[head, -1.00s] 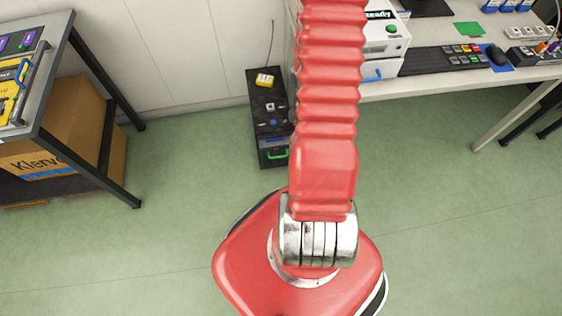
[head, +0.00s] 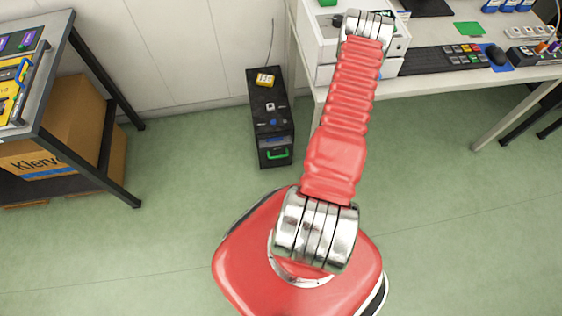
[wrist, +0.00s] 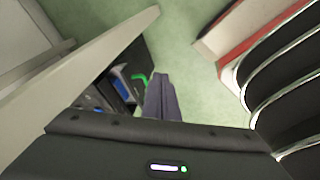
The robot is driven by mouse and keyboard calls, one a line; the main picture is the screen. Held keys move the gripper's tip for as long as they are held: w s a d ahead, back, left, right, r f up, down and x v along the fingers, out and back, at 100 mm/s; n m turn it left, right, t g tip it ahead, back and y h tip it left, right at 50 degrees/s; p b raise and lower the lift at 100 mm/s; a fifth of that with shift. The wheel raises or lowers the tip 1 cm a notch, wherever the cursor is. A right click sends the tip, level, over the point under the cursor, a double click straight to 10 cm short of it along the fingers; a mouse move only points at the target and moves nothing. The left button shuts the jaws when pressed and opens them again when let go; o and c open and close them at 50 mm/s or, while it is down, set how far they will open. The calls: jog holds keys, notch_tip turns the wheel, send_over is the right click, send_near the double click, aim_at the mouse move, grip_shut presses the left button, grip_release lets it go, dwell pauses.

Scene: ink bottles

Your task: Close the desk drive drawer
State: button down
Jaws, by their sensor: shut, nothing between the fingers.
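The desk drive is a white box (head: 318,42) on the desk in the head view. My arm crosses in front of it, with my metal wrist joint over its upper part. A lower white section (head: 389,67) shows beside the arm. Its front and blue handle are hidden now, so I cannot tell how far the drawer is out. My gripper (wrist: 161,78) is shut and empty in the wrist view, its fingers pointing over the green floor beside a pale slab edge. It is hidden in the head view.
A black floor unit (head: 270,120) with a green handle stands by the wall, a yellow item on top; it also shows in the wrist view (wrist: 125,83). A keyboard (head: 440,58) lies right on the desk (head: 500,75). A dark-legged table (head: 60,60) stands left.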

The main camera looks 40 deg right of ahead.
jog(key=w+a+f+n+t, duration=0.2)
jog(key=a+f+n+t, duration=0.1)
jog(key=a+f+t, duration=0.1)
jog(key=shift+a+f+n+y, duration=0.3)
jog(key=shift+a+f, duration=0.5)
jog(key=w+d+f, duration=0.1)
jog(key=w+f, duration=0.6)
jog(key=w, duration=0.2)
jog(key=shift+w+d, duration=0.25)
jog(key=shift+d, duration=0.05)
